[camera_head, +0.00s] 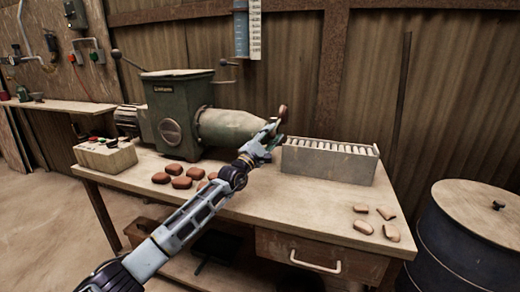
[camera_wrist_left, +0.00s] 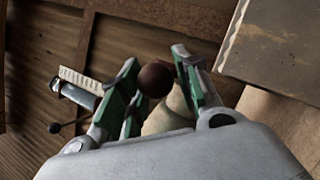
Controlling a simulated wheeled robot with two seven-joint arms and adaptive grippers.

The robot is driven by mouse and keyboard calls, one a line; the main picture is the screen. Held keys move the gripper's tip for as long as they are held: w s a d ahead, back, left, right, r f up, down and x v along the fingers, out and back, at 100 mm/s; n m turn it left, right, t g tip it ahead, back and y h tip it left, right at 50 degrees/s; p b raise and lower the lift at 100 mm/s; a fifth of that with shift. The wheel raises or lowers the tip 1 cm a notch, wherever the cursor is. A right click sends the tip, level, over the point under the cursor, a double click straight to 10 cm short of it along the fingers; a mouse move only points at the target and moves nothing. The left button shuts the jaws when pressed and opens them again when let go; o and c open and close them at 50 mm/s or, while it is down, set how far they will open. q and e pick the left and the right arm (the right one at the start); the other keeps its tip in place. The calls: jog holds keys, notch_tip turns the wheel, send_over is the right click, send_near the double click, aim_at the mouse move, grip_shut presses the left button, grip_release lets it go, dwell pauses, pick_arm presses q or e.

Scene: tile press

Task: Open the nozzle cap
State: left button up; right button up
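The green tile press (camera_head: 178,115) stands on the bench, its pale nozzle barrel (camera_head: 225,128) pointing right. My left gripper (camera_head: 275,128) is at the barrel's outer end and covers most of the nozzle cap area. A reddish-brown knob (camera_head: 283,111) sticks up at the gripper. In the left wrist view a round brown knob (camera_wrist_left: 156,78) sits between the two green-padded fingertips of my left gripper (camera_wrist_left: 158,70), with the pale barrel (camera_wrist_left: 170,115) behind. The fingers are apart with the knob between them; whether they press on it is unclear. My right gripper is out of view.
A grey box (camera_head: 328,162) with a row of upright pale pieces stands just right of the gripper. Several brown tiles (camera_head: 172,170) lie before the press, and several more pieces (camera_head: 390,232) at the bench's right. A control box (camera_head: 105,156) stands left; a drum (camera_head: 470,235) is right of the bench.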

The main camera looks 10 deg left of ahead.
pick_arm(q)
jog(key=v, duration=0.7)
dwell(0.4)
jog(key=shift+s+f, duration=0.15)
